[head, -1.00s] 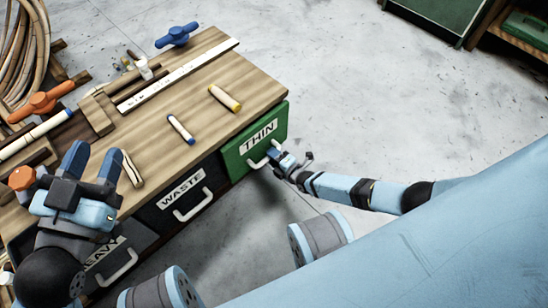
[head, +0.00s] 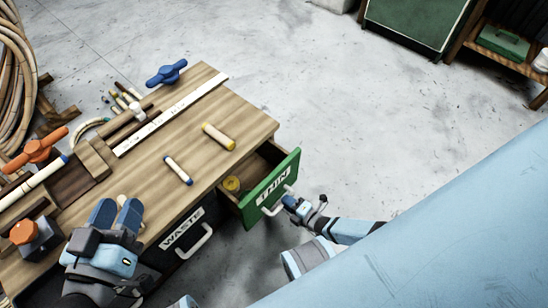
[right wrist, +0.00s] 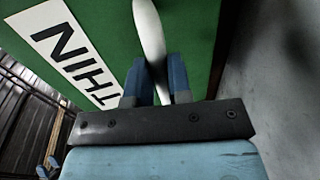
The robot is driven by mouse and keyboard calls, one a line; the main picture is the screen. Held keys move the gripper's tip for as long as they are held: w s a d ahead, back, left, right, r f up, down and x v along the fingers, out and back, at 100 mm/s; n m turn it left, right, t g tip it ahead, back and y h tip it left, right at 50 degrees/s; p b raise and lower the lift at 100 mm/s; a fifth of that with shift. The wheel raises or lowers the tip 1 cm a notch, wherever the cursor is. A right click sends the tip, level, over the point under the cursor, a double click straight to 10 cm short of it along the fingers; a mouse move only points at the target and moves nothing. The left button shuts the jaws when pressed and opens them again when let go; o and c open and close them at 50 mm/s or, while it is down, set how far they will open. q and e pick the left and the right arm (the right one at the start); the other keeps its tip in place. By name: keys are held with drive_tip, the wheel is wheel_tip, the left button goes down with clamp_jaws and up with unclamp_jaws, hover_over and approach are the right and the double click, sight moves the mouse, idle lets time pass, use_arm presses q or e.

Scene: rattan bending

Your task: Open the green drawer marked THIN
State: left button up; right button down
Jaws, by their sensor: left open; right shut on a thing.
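The green drawer marked THIN (head: 271,190) is pulled part way out of the bench's right end, and its inside shows. A yellow round thing (head: 232,184) lies in it. My right gripper (head: 291,203) is shut on the drawer's white handle. In the right wrist view the handle (right wrist: 150,35) runs between the two blue fingers (right wrist: 158,82), beside the THIN label (right wrist: 75,50). My left gripper (head: 117,212) is open and empty over the front left part of the bench.
The WASTE drawer (head: 183,230) is closed, left of the green one. On the wooden bench (head: 200,140) lie a yellow-ended rod (head: 218,136), a blue-ended rod (head: 178,170) and a white ruler strip (head: 170,115). The floor (head: 370,140) to the right is clear.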

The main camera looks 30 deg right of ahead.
use_arm(q)
drive_tip(key=shift+s+r+t+p, duration=0.15)
drive_tip(key=shift+r+p, duration=0.2)
drive_tip(key=shift+r, duration=0.05)
drive_tip(key=shift+s+r+t+p, duration=0.1)
drive_tip(key=shift+r+t+p, duration=0.05)
drive_tip(key=shift+r+p, duration=0.2)
use_arm(e)
drive_tip(key=f+v, duration=0.1)
drive_tip(key=v, duration=0.6)
drive_tip(key=shift+s+d+f, duration=0.15)
drive_tip(key=shift+s+f, duration=0.4)
drive_tip(key=shift+f, duration=0.05)
drive_tip(key=c, duration=1.1)
unclamp_jaws()
use_arm(q)
drive_tip(key=shift+d, duration=0.1)
use_arm(e)
drive_tip(key=shift+w, duration=0.1)
drive_tip(key=shift+r, duration=0.1)
use_arm(q)
drive_tip(key=shift+r, duration=0.15)
